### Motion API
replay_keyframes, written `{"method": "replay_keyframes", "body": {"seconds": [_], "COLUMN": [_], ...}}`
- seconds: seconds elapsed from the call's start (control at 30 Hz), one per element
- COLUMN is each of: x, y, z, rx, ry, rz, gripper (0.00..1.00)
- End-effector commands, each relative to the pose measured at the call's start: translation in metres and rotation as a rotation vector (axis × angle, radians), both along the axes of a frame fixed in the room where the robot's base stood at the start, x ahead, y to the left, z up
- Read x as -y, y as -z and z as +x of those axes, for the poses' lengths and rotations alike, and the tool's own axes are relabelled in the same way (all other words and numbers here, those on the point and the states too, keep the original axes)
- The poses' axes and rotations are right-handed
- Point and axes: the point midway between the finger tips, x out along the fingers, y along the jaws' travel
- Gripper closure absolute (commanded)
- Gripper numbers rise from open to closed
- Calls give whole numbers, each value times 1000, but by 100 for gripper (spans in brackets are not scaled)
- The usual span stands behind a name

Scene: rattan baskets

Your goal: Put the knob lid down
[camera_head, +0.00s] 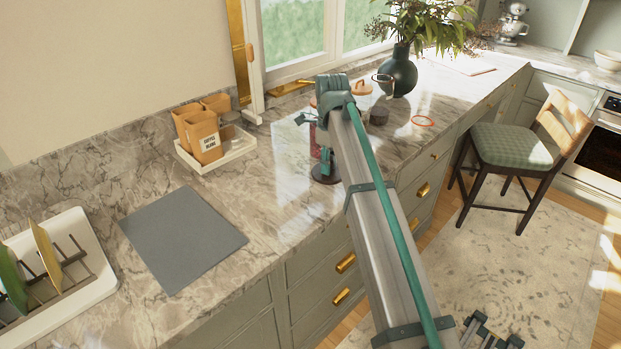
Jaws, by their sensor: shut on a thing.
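My arm reaches from the bottom right to over the counter, left of the plant vase. The small dark end part of my gripper (306,118) shows left of the arm's top joint, above the counter. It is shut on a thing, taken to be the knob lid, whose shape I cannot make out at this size. A glass jar with an orange-brown top (361,87) stands just behind the arm, partly hidden. A clear vessel with dark contents (378,117) stands beside it.
An orange ring (423,121) lies on the marble counter (285,215). A dark vase with leaves (398,72) stands behind. A white tray (236,149) with brown canisters (205,138), a grey mat (183,240) and a dish rack (75,300) are on the left.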

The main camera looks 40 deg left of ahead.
Motion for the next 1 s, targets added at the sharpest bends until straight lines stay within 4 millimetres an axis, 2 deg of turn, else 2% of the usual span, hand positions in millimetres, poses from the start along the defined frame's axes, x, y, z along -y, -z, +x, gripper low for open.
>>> {"method": "replay_keyframes", "body": {"seconds": [0.03, 0.1, 0.33, 0.7, 0.9, 1.0], "x": [-14, -27, -53, -69, -67, -67], "y": [1, 12, 47, 71, 96, 98], "z": [2, 3, 4, 5, 5, 5], "rx": [-2, -2, -1, -1, -1, 0], "ry": [-2, -2, -1, 0, 1, 1], "rz": [-2, -2, -1, -1, -1, 0], "gripper": [100, 100, 100, 100, 100, 100]}}
